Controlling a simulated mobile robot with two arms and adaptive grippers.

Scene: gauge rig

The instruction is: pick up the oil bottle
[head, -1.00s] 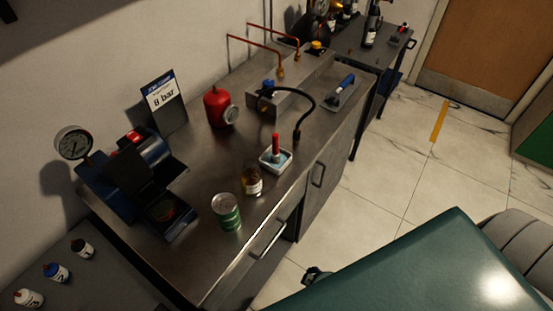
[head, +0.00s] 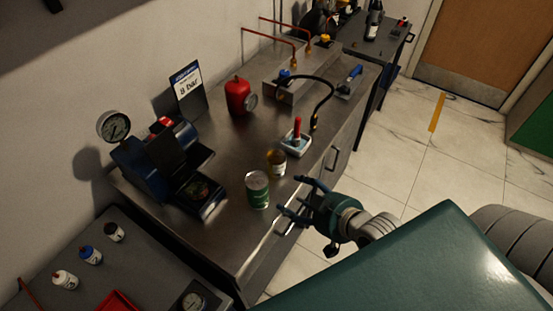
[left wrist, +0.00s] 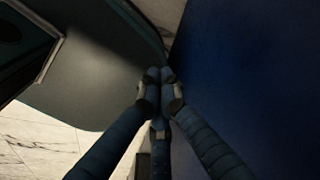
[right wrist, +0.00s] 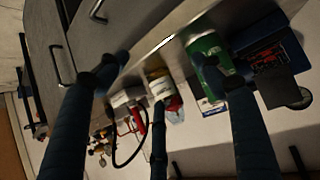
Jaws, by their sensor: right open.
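A green can (head: 257,190) stands close to the left of the bottle. A red canister (head: 239,96), a blue gauge press (head: 150,165) and a hose block (head: 300,85) stand farther back. The bench has drawer handles in front.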

